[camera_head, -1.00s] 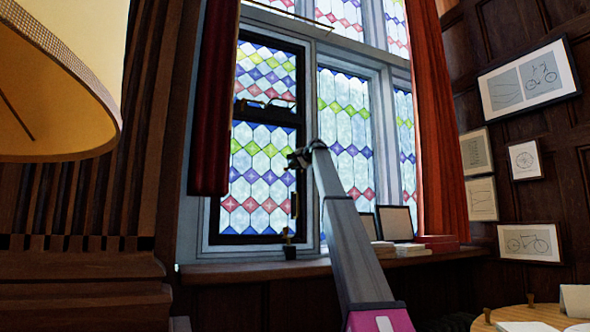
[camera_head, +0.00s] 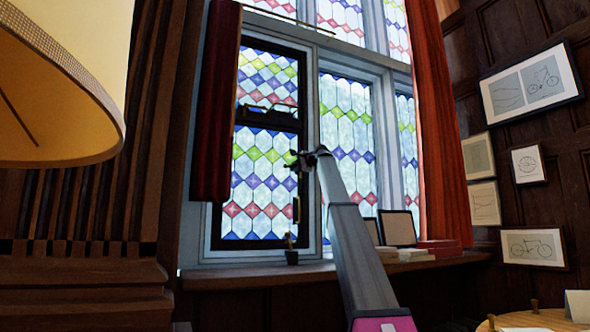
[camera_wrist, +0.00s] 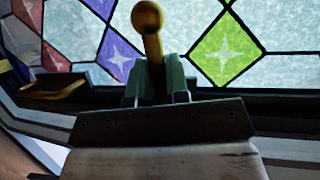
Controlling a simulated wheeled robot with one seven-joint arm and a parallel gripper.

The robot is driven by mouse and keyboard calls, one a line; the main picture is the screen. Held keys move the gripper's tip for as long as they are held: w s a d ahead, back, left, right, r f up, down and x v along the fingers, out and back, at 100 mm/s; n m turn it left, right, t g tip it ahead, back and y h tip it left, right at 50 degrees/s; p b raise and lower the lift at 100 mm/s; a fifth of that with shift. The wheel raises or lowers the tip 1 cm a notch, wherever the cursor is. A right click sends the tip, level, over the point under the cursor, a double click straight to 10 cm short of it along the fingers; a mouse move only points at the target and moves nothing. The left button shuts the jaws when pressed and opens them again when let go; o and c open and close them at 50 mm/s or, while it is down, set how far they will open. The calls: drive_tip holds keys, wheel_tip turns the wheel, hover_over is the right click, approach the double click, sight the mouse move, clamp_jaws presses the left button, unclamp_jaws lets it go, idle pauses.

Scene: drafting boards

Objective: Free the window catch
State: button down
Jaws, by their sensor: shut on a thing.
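The window is a dark-framed casement (camera_head: 265,185) with stained glass in diamonds, at the left of the bay. My gripper (camera_head: 292,160) is in front of its right side, at about mid-height. In the wrist view my gripper (camera_wrist: 155,82) is shut, its green pads around the shank of a brass catch (camera_wrist: 147,20) with a round knob end. The knob sticks up beyond the pads; the catch's base is hidden. In the head view my gripper covers this spot. I cannot tell whether the casement is ajar.
A brass fitting (camera_head: 296,210) shows lower on the casement's right edge. A dark curtain (camera_head: 215,105) hangs left and a red curtain (camera_head: 440,130) right. A large lampshade (camera_head: 60,85) fills the left foreground.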

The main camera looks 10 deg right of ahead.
drive_tip(key=c, duration=1.1)
unclamp_jaws()
drive_tip(key=shift+d, duration=0.1)
drive_tip(key=v, duration=1)
drive_tip(key=shift+s+d+r, duration=0.1)
drive_tip(key=shift+s+d, duration=0.1)
drive_tip(key=shift+s, duration=0.15)
